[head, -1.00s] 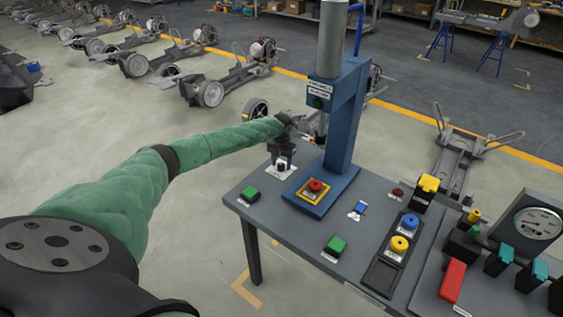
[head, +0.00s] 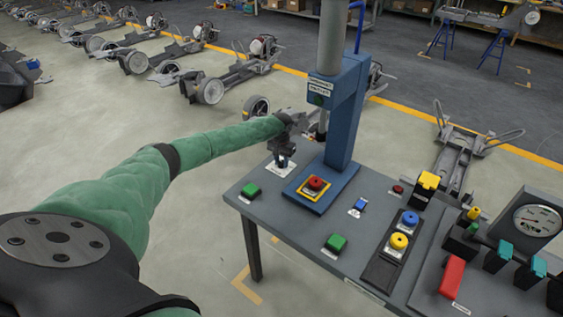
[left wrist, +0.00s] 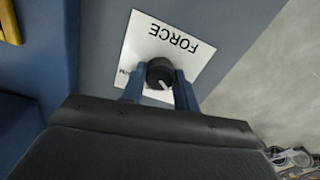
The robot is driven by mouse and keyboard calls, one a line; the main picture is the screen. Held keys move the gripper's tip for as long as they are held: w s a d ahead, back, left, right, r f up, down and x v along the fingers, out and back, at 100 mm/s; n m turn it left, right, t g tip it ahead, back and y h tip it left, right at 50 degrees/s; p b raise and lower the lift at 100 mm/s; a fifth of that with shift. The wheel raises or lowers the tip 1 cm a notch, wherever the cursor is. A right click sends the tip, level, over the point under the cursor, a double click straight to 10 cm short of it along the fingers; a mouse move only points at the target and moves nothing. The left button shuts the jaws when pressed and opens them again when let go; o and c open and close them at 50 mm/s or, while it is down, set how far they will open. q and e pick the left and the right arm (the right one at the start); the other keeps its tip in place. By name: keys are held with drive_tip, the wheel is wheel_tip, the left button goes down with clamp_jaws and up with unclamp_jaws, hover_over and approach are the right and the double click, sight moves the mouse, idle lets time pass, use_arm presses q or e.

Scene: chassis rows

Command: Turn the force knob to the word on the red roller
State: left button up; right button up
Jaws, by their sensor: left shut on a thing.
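The force knob (left wrist: 159,74) is a small dark round knob with a white pointer mark. It stands on a white plate (left wrist: 190,47) that reads FORCE, upside down in the left wrist view. Another word at the plate's left edge is partly hidden. My left gripper (left wrist: 159,88) is shut on the knob, one blue finger on each side. In the head view, my left gripper (head: 283,160) points down over the plate at the table's back left and mostly hides the knob. I cannot make out a red roller for certain; a red block (head: 452,277) stands at the right with an unreadable label.
A blue press (head: 343,125) stands just right of my left gripper, with a red button (head: 315,183) on its base. A green button (head: 251,190) is nearer the table edge. More buttons, levers and a gauge (head: 537,222) fill the table's right.

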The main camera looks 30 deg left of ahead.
use_arm(q)
drive_tip(key=shift+m+b, duration=0.3)
drive_tip(key=shift+m, duration=0.7)
drive_tip(key=m, duration=0.2)
drive_tip(key=shift+m+b, duration=0.3)
drive_tip(key=shift+b, duration=0.1)
drive_tip(key=m+b, duration=0.1)
drive_tip(key=m, duration=0.3)
drive_tip(key=shift+m, duration=0.3)
drive_tip(key=m+b, duration=0.1)
drive_tip(key=m, duration=0.2)
drive_tip(key=shift+m, duration=0.3)
drive_tip(key=shift+m+b, duration=0.35)
drive_tip(key=shift+m, duration=0.55)
drive_tip(key=m, duration=0.2)
drive_tip(key=shift+a+r+m+b, duration=0.1)
drive_tip(key=shift+m+b, duration=0.3)
drive_tip(key=shift+m, duration=0.9)
drive_tip(key=shift+m+b, duration=0.5)
drive_tip(key=shift+m, duration=1.2)
drive_tip(key=shift+w+r+m+b, duration=0.1)
drive_tip(key=shift+m+b, duration=0.2)
drive_tip(key=o, duration=1)
use_arm(e)
drive_tip(key=w+a+r, duration=0.5)
drive_tip(key=w+r, duration=0.4)
drive_tip(key=shift+r, duration=0.15)
